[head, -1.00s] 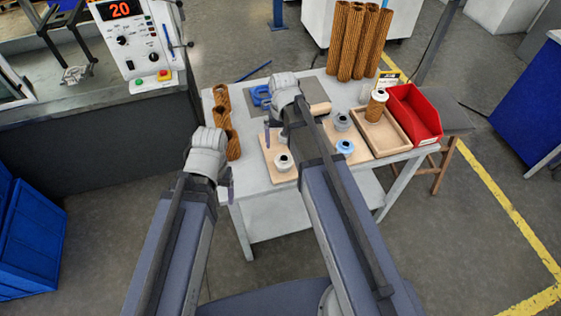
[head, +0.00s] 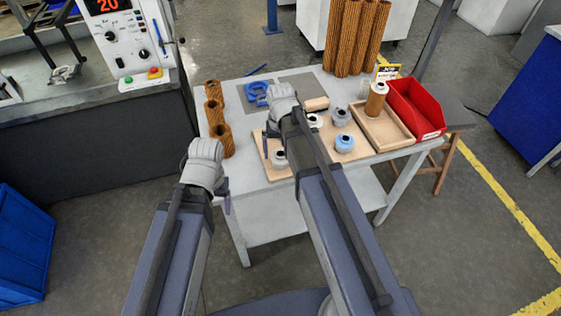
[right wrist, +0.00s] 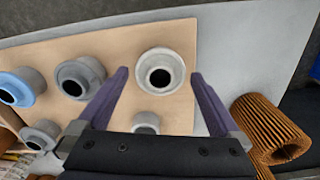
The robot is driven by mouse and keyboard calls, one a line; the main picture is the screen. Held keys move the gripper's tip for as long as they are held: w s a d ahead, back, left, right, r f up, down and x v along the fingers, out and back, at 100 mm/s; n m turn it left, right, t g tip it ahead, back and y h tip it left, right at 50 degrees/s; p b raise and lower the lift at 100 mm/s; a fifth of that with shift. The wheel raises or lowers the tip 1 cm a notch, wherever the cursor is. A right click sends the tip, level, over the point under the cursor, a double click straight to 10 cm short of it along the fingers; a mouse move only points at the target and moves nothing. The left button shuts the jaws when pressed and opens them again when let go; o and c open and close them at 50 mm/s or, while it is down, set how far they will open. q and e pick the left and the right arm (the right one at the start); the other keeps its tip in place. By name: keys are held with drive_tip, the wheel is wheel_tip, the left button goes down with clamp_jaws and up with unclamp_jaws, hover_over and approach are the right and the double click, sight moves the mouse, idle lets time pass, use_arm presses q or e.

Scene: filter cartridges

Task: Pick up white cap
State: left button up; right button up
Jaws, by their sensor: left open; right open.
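A pale off-white cap with a dark hole (right wrist: 160,72) stands on the wooden board, framed between my right fingertips in the right wrist view; it appears to be the front-left cap in the head view (head: 278,157). My right gripper (right wrist: 160,74) is open and empty, with no visible contact. In the head view it (head: 269,137) hangs over the board's left part. Another whitish cap (head: 314,120) stands further back, partly behind my right arm. My left gripper (head: 226,195) is open and empty, in front of the table's left edge.
Grey caps (head: 341,116) and a blue cap (head: 345,143) share the board (head: 264,142). Brown pleated cartridges (head: 222,140) stand left. A wooden tray (head: 398,138) with a capped cartridge (head: 376,100) and a red bin (head: 430,131) are right. Tall cartridges (head: 355,38) stand behind.

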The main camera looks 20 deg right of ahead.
drive_tip(key=shift+f, duration=0.1)
drive_tip(key=c, duration=1.2)
drive_tip(key=shift+o, duration=0.2)
